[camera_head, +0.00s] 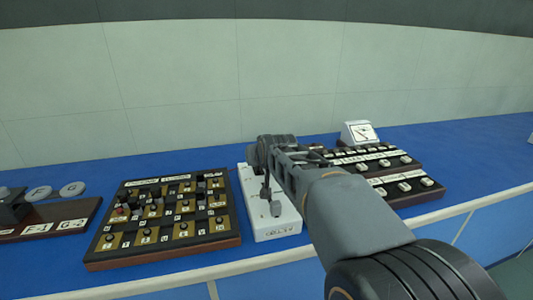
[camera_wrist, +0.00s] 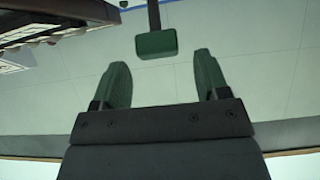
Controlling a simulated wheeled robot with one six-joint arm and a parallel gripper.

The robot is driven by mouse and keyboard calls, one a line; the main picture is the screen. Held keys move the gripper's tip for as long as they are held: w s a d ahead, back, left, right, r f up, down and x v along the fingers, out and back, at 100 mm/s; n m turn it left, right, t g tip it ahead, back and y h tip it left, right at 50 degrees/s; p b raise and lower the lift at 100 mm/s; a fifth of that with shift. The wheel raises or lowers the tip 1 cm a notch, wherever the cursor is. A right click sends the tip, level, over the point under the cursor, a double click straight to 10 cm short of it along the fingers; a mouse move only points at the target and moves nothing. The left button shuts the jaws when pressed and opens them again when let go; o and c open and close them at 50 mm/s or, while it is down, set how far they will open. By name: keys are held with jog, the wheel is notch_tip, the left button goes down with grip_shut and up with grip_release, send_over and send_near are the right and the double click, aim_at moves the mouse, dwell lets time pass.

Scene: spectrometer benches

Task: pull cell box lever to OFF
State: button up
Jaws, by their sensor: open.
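The cell box (camera_head: 262,222) is a white box with a label on its front edge, standing on the blue bench in the head view. Small dark and grey upright parts show on its top, partly behind my arm. In the wrist view a lever (camera_wrist: 157,44) with a dark green block-shaped handle on a thin stem comes in from the top edge. My gripper (camera_head: 262,152) is above the far part of the box. In the wrist view its green fingers (camera_wrist: 160,72) are open and empty. The handle lies just beyond the fingertips, roughly between them; contact is not visible.
A dark panel with brass plates and knobs (camera_head: 165,215) stands left of the box. A stepped switch panel (camera_head: 405,185) and a white meter (camera_head: 359,133) stand to the right. A wooden stand with discs (camera_head: 45,222) is at far left. The wall is behind.

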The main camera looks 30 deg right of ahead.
jog(key=v, duration=1.1)
jog(key=shift+p, duration=0.4)
